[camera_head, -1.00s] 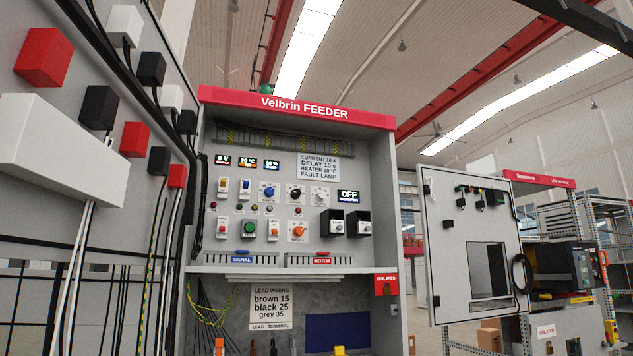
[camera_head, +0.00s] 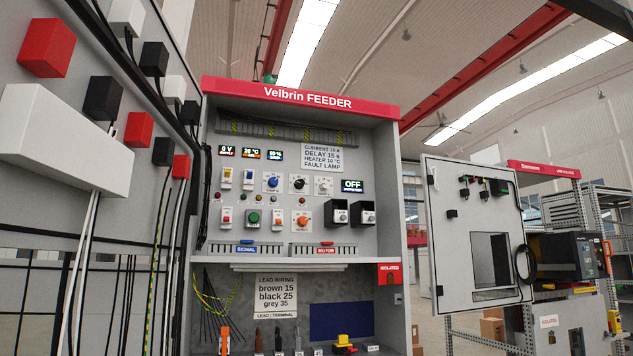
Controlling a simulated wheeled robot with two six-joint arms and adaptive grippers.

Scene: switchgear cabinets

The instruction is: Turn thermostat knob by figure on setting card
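The setting card (camera_head: 322,158) is on the upper right of the cabinet panel. It lists current, delay, heater and fault lamp; the heater line appears to read 10 °C, but the print is small. Small displays (camera_head: 251,154) sit above the switches. Neither of my grippers is in view.
An OFF display (camera_head: 352,186) stands above two black units (camera_head: 341,213). An orange knob (camera_head: 301,220) and green button (camera_head: 253,217) sit lower. A shelf edge (camera_head: 270,262) runs below the panel. An open door (camera_head: 450,240) stands right; a wall with boxes (camera_head: 65,140) is close left.

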